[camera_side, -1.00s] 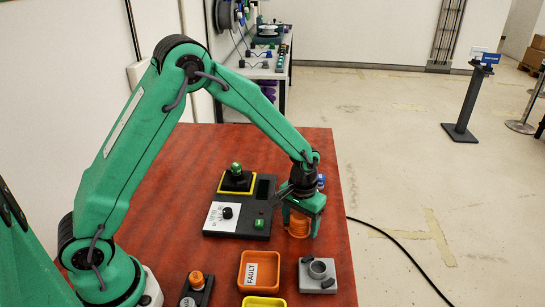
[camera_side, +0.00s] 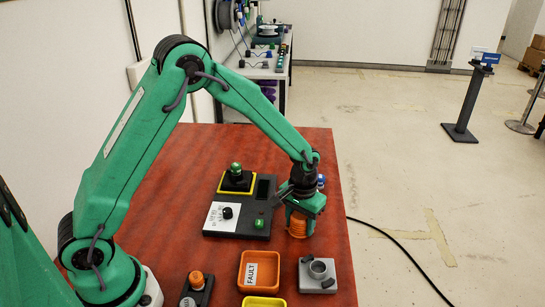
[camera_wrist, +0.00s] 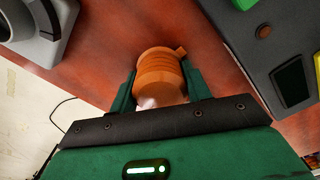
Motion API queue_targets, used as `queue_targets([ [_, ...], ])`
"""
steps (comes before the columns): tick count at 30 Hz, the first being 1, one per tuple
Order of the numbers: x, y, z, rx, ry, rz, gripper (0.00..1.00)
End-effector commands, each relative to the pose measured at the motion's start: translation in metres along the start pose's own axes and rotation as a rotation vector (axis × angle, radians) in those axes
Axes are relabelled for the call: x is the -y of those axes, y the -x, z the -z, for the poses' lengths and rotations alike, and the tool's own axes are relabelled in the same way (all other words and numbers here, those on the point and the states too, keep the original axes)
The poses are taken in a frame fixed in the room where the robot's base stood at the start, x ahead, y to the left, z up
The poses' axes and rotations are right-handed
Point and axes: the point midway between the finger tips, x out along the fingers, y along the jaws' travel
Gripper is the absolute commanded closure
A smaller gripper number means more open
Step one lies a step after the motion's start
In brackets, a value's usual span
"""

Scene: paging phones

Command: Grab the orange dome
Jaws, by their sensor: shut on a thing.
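The orange dome (camera_side: 298,227) is a ribbed orange piece near the right side of the red table. My gripper (camera_side: 302,214) comes down on it from above and is shut on it. In the wrist view, the orange dome (camera_wrist: 160,72) sits between the two green fingers of my gripper (camera_wrist: 158,90), one on each side. Its lower part in that view is hidden by the gripper body. From the side view I cannot tell whether its base touches the table.
A dark control panel (camera_side: 247,222) with a green dome (camera_side: 236,168) stands just left of my gripper. An orange FAULT tray (camera_side: 259,271) and a grey block with a ring (camera_side: 318,275) lie in front. Another orange dome (camera_side: 196,280) stands front left.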

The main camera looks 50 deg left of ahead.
Motion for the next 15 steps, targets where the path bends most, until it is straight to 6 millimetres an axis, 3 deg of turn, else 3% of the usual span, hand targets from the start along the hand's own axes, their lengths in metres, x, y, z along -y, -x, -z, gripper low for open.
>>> queue_targets([
  [8, 0.0, 0.008, 0.0, -0.001, 0.0, 0.0, 0.75],
  [15, 0.0, 0.036, 0.001, -0.004, 0.0, -0.002, 0.75],
])
